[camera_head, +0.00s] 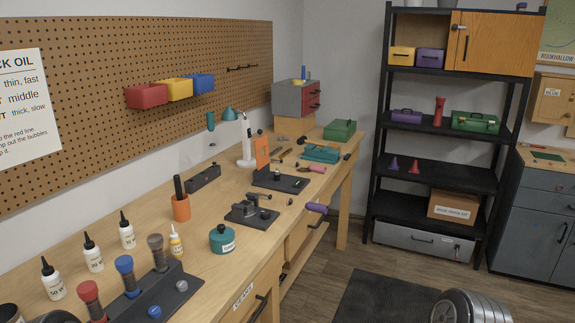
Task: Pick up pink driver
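A small tool with a pink-red handle (313,169) lies on the far part of the workbench (215,262), near its front edge. It looks like the pink driver, but it is too small to be sure. It lies in front of the teal case (321,153) and beyond the dark flat tray (283,181). Neither of my grippers shows in the head view.
Bottles (127,230) and a dark stand (172,298) with coloured-topped tools fill the near bench. A teal tin (222,239) and a grey fixture (250,214) stand mid-bench. A purple cylinder (316,208) juts at the front edge. Open floor (340,263) lies right.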

